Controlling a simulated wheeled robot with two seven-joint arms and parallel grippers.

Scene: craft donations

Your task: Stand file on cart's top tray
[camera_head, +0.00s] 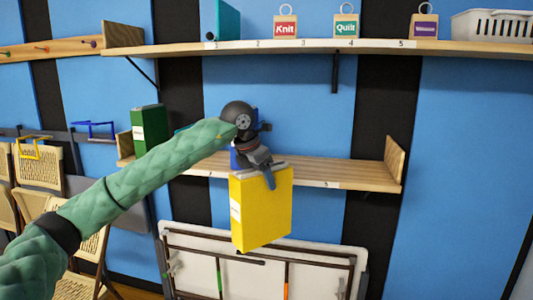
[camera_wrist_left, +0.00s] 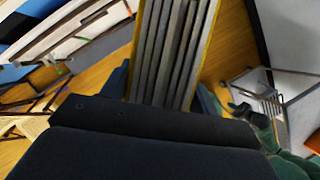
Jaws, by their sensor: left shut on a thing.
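A yellow file (camera_head: 265,212) with a white label on its spine hangs from my left gripper (camera_head: 268,172), in front of the lower shelf. The gripper is shut on the file's top edge. In the left wrist view the file (camera_wrist_left: 175,50) shows its open side with grey inner leaves, between the two fingers (camera_wrist_left: 165,95). A cart with a tray (camera_wrist_left: 262,95) may be the grey and white thing at the right of the left wrist view; I cannot tell for sure.
The lower wall shelf (camera_head: 350,175) holds a green file (camera_head: 149,130) and a partly hidden blue one. The upper shelf (camera_head: 300,47) holds a teal file (camera_head: 222,20), small labelled bags (camera_head: 285,25) and a white basket (camera_head: 494,25). A folded white table (camera_head: 255,270) leans below; chairs (camera_head: 38,165) hang left.

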